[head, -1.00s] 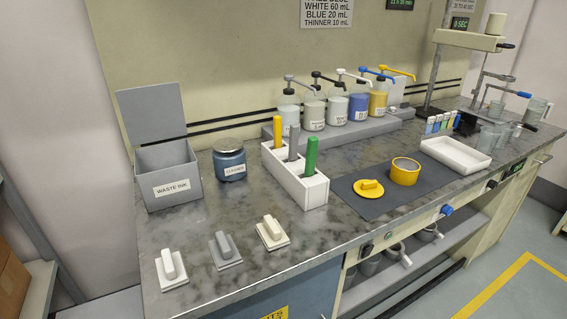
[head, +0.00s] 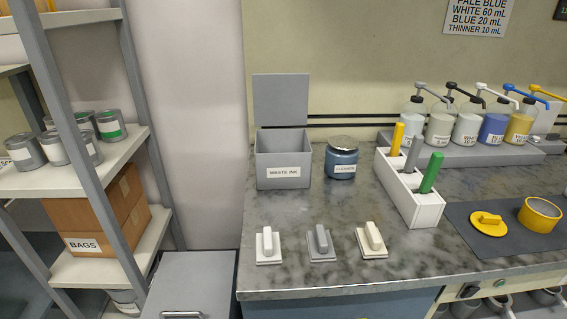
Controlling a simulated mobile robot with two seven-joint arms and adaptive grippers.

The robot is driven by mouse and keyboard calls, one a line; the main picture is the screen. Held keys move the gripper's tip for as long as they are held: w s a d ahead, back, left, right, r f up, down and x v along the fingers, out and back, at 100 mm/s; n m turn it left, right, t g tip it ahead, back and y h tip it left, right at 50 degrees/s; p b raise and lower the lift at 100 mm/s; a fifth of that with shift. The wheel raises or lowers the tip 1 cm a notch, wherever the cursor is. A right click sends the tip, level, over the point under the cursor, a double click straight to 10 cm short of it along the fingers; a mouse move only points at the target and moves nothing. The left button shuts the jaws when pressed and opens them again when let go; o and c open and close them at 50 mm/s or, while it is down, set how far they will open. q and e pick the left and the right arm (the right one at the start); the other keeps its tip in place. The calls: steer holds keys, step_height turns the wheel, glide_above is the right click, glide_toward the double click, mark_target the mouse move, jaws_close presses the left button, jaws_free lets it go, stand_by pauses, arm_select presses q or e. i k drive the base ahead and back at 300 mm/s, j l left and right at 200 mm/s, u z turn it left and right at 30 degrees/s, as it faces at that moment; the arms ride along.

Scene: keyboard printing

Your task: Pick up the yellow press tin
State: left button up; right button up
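A yellow round tin (head: 540,214), open at the top, stands on a dark grey mat (head: 465,212) at the right of the head view. A flat yellow lid with a raised grip (head: 488,222) lies on the mat just left of the tin. Whether this tin is the press tin cannot be read from any label. Neither of my grippers shows in the head view.
On the counter (head: 335,265) stand a waste ink box (head: 284,171) with its lid up, a cleaner jar (head: 341,160), a white holder (head: 425,211) with coloured handles and several pump bottles. Three small handled blocks lie in front. A shelf rack (head: 140,165) stands left.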

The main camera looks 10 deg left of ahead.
mark_target(539, 215)
steer(key=k+l, duration=0.1)
steer(key=l, duration=0.3)
steer(key=k+l+u, duration=0.15)
steer(key=l, duration=0.7)
steer(key=k+l+u, duration=0.1)
steer(key=l, duration=0.25)
steer(key=k+l+u, duration=0.1)
steer(key=l, duration=0.3)
steer(key=k, duration=0.1)
